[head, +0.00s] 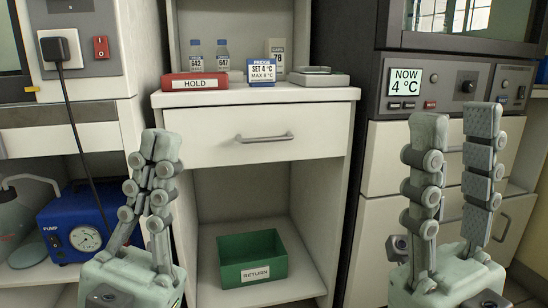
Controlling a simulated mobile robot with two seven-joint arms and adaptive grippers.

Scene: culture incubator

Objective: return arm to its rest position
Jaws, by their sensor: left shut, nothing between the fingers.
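My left gripper (160,146) stands upright at the lower left, in front of the white cabinet's left side. Its fingers are together at the tips with nothing between them. My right gripper (456,132) stands upright at the lower right, in front of the display unit and the drawers below it. Its two fingers are wide apart and I see nothing between them. Neither gripper appears to hold any object.
A white cabinet (200,125) stands between the grippers. On its top are a red HOLD tray (195,84), two small bottles, a blue-and-white fridge sign (262,70) and flat items. A green RETURN bin (251,249) sits below. A blue pump (75,225) is at left.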

